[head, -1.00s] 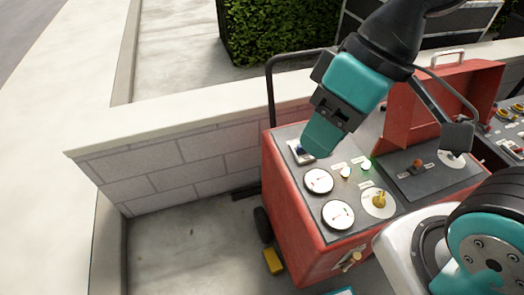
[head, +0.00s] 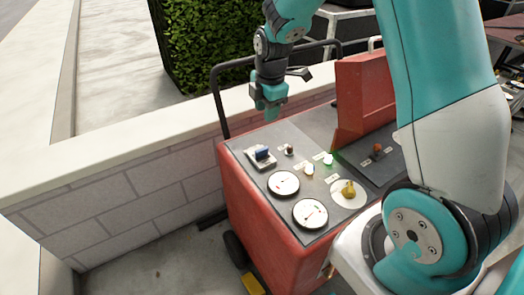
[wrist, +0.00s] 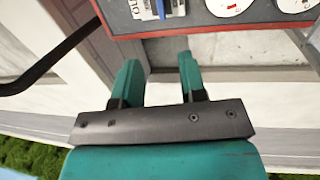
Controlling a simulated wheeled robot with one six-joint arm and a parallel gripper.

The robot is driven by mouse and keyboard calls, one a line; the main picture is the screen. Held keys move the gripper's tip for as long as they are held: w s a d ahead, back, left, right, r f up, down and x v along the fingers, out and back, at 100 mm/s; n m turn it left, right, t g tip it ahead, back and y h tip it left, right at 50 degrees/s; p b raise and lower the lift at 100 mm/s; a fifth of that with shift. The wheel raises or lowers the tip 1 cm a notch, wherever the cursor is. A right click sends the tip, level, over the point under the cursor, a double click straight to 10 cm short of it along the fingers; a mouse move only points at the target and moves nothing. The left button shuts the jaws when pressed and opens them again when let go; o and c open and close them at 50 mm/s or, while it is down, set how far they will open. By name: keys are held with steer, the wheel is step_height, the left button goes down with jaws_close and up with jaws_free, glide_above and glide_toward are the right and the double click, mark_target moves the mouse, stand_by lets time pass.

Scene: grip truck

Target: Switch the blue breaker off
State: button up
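The blue breaker (head: 262,153) is a small blue lever on a pale plate at the back left corner of the red cart's dark panel. It also shows at the top of the wrist view (wrist: 175,7), partly cut off by the edge. I cannot tell from its lever which position it is in. My gripper (head: 270,110) hangs above and beyond the panel's back edge, near the wall, apart from the breaker. In the wrist view my gripper (wrist: 158,65) has its two teal fingers apart with nothing between them.
The red cart (head: 262,225) carries two white gauges (head: 283,184), a yellow knob (head: 348,190), lit lamps (head: 328,159) and an orange switch (head: 377,149). A raised red lid (head: 362,90) stands to the right. A black handle (head: 217,95) and a low wall (head: 120,190) lie behind.

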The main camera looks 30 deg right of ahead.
mark_target(262, 149)
steer(key=f, duration=0.5)
steer(key=w+f, duration=0.1)
steer(key=f, duration=0.4)
steer(key=w+f, duration=0.1)
steer(key=f, duration=0.4)
steer(key=shift+a+f, duration=0.1)
steer(key=shift+f, duration=0.2)
jaws_close()
